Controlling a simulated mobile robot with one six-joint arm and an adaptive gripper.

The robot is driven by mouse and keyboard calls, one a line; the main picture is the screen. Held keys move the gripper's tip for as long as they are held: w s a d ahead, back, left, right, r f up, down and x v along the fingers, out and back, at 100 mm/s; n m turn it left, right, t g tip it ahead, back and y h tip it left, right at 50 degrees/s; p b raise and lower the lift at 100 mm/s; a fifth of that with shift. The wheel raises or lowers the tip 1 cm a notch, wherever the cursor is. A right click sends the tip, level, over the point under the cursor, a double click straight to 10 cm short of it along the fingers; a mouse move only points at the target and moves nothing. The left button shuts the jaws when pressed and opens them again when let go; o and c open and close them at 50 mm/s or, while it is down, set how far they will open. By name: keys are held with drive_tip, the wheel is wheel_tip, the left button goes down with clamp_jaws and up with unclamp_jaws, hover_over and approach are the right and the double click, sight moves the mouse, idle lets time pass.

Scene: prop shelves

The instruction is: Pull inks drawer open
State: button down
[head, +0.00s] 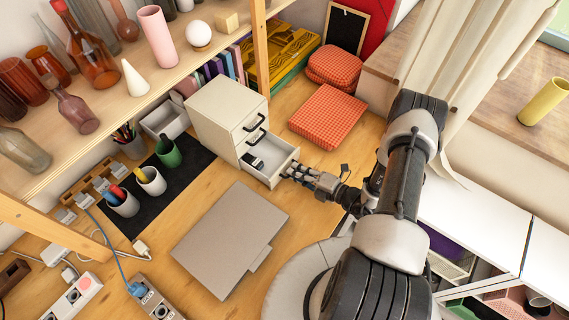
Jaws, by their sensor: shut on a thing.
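A small white drawer cabinet (215,112) stands on the wooden desk below the shelf. Its two upper drawers, with black handles, look closed. Its lowest drawer (278,171) is pulled out toward my gripper, and a small dark object (253,161) lies inside at the left. I cannot read any label, so I cannot tell which drawer is the inks one. My gripper (291,174) is at the front of the open drawer, shut on what looks like its handle. The fingers hide the handle itself.
A grey flat board (230,238) lies on the desk left of my gripper. Orange checked boxes (327,116) sit behind the drawer. Cups of pens stand on a black mat (178,190). Glass bottles line the shelf (165,75) above. Power strips and cables lie at lower left.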

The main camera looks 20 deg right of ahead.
drive_tip(key=shift+f+v, duration=0.1)
drive_tip(key=shift+v, duration=0.45)
drive_tip(key=shift+f+v, duration=0.15)
drive_tip(key=shift+v, duration=0.45)
drive_tip(key=shift+f, duration=0.1)
drive_tip(key=c, duration=1.9)
unclamp_jaws()
drive_tip(key=shift+s+d, duration=0.15)
drive_tip(key=shift+c, duration=0.2)
drive_tip(key=shift+o, duration=1.1)
drive_tip(key=v, duration=1.2)
drive_tip(key=shift+r, duration=0.2)
